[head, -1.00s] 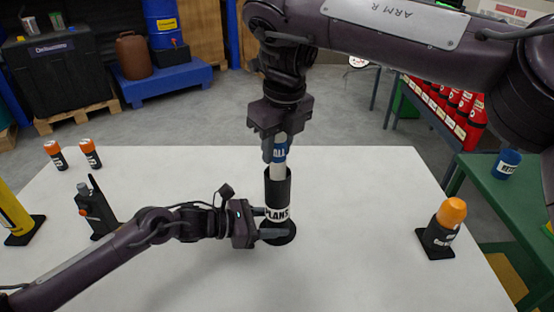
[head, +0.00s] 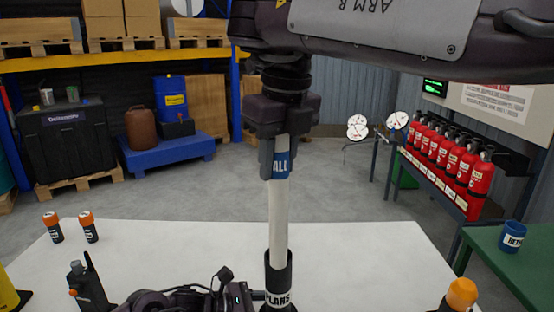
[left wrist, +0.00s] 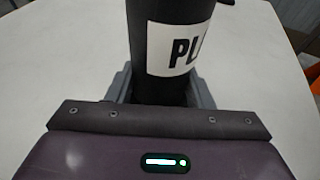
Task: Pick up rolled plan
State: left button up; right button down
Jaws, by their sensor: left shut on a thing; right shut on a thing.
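The rolled plan (head: 279,215) is a long white roll with a blue band near its top. My right gripper (head: 274,162) is shut on its upper end from above. The roll stands upright, and its lower end is hidden in the black tube marked PLANS (head: 278,272). The tube also shows in the left wrist view (left wrist: 155,62), between my left gripper's fingers. My left gripper (left wrist: 162,88) is shut on the tube. In the head view the left hand is low at the bottom edge, and the tube's base is cut off.
Two orange-capped black canisters (head: 88,228) stand at the table's left, with a radio (head: 86,284) nearer. Another orange cap (head: 461,294) shows at the front right. The white table (head: 360,250) is bare between. A blue cup (head: 513,236) stands on the green bench.

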jog(key=s, duration=1.5)
jog(key=shift+s, duration=0.2)
pick_arm(q)
jog(key=o, duration=0.8)
jog(key=shift+o, duration=0.2)
jog(key=shift+a, duration=0.1)
